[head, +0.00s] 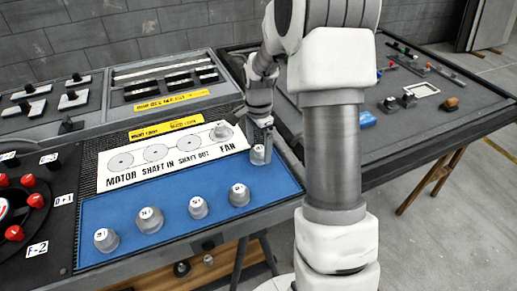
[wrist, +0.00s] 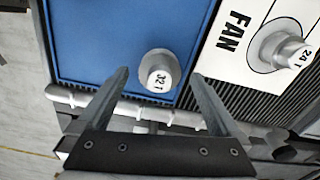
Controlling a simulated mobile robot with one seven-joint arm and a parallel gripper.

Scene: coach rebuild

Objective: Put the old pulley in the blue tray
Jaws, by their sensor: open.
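The blue tray (head: 178,226) lies in front of the white plate (head: 117,169). A grey pulley marked 32T (wrist: 159,72) sits at the tray's right end; it also shows in the head view (head: 260,157). My gripper (wrist: 160,80) is open, its fingers on either side of this pulley in the wrist view, with gaps on both sides. In the head view my gripper (head: 264,128) is just above it. Another pulley, marked 24T (wrist: 285,51), sits on the plate's FAN circle (head: 222,132). No label shows which pulley is the old one.
Several other grey pulleys stand in the tray, one of them near the front left (head: 106,239). A black panel with red knobs (head: 15,233) is at the left. A dark table with small parts (head: 422,90) is behind my arm at the right.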

